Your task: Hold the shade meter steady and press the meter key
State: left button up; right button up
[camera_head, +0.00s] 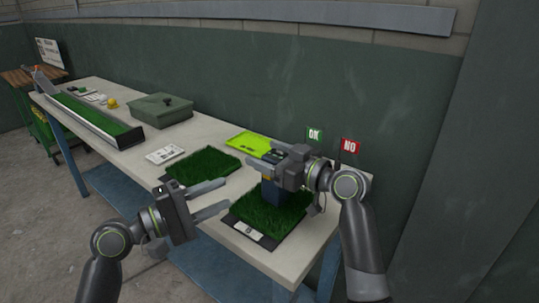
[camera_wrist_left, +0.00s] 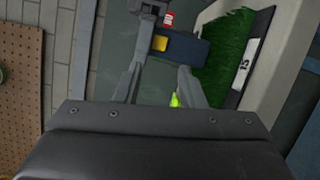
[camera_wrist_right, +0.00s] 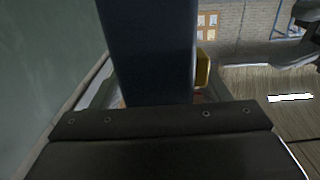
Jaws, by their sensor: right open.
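The shade meter (camera_head: 271,192) is a dark blue block standing on the front turf sample (camera_head: 283,217). Its yellow key (camera_wrist_left: 160,43) faces my left gripper in the left wrist view. My left gripper (camera_head: 228,194) is open and empty, left of the meter and apart from it. My right gripper (camera_head: 262,156) is open at the meter's top. In the right wrist view the meter (camera_wrist_right: 152,50) fills the space before the jaws, with the yellow key (camera_wrist_right: 203,68) on its right side. The meter hides most of my right fingers there; contact cannot be told.
A second turf sample (camera_head: 203,165), a white card (camera_head: 165,154), a lime tray (camera_head: 250,143) and a green lidded box (camera_head: 161,109) lie on the table. A green OK flag (camera_head: 314,134) and a red NO flag (camera_head: 349,146) stand behind my right gripper. A wall backs the table.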

jog(key=shift+c, duration=0.4)
pick_arm(q)
jog(key=shift+c, duration=0.3)
pick_arm(e)
jog(key=c, duration=1.1)
pick_arm(q)
grip_shut()
pick_arm(e)
jog(key=shift+c, duration=0.2)
